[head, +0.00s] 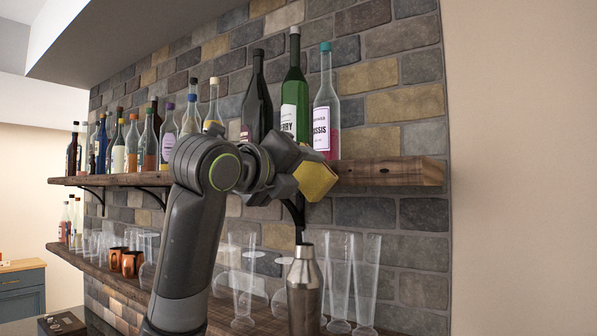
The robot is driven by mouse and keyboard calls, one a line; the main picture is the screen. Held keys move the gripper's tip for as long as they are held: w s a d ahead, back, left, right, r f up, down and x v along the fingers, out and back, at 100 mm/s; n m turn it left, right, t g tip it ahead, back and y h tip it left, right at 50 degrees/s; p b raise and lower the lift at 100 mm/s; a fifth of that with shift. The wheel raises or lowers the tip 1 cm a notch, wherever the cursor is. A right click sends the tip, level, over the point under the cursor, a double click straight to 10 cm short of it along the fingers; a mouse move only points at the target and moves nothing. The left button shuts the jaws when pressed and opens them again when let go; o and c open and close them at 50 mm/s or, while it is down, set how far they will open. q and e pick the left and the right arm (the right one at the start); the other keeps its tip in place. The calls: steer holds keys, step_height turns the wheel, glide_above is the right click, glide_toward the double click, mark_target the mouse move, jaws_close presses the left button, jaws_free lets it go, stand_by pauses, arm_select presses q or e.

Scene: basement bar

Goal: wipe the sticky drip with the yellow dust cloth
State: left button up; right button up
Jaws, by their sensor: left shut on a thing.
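My left gripper (290,183) is raised in front of the upper shelf's front edge, right of the picture's middle. It is shut on the yellow dust cloth (317,178), which shows as a small folded yellow piece at the fingertips. The cloth is close to the shelf edge, below the green bottle; I cannot tell whether it touches the wood. The sticky drip is not visible; the gripper, the cloth or my arm may hide it. My right gripper is not in view.
The upper shelf (392,171) holds many bottles, including a green bottle (294,95) and a teal-capped bottle (326,108) just behind the cloth. Below, a metal shaker (304,288), clear glasses (366,280) and copper mugs (131,263) stand on the lower shelf. The upper shelf's right end is bare.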

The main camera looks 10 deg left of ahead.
mark_target(320, 171)
arm_select(q)
steer(key=shift+p+x, duration=0.6)
steer(key=shift+x, duration=0.65)
steer(key=shift+s+d, duration=0.1)
stand_by(0.3)
steer(key=shift+s+d+b, duration=0.25)
steer(key=shift+s+d, duration=0.05)
steer(key=shift+d, duration=0.4)
steer(key=shift+s+d+b, duration=0.25)
steer(key=shift+s+d, duration=0.1)
steer(key=shift+d, duration=0.35)
steer(key=shift+s+d+b, duration=0.25)
steer(key=shift+s+d, duration=0.05)
steer(key=shift+d, duration=0.45)
steer(key=shift+s+d, duration=0.15)
steer(key=shift+d, duration=0.4)
steer(key=shift+s+d, duration=0.15)
steer(key=shift+d, duration=0.45)
steer(key=shift+a+r, duration=0.1)
steer(key=shift+a, duration=0.15)
steer(key=shift+w+a, duration=0.35)
steer(key=shift+a, duration=0.5)
steer(key=shift+w+a, duration=0.35)
steer(key=shift+a, duration=0.45)
steer(key=shift+w+a, duration=0.25)
steer(key=shift+a, duration=0.35)
steer(key=shift+w+a, duration=0.25)
steer(key=shift+a, duration=0.35)
steer(key=shift+w+a, duration=0.2)
steer(key=shift+a, duration=0.2)
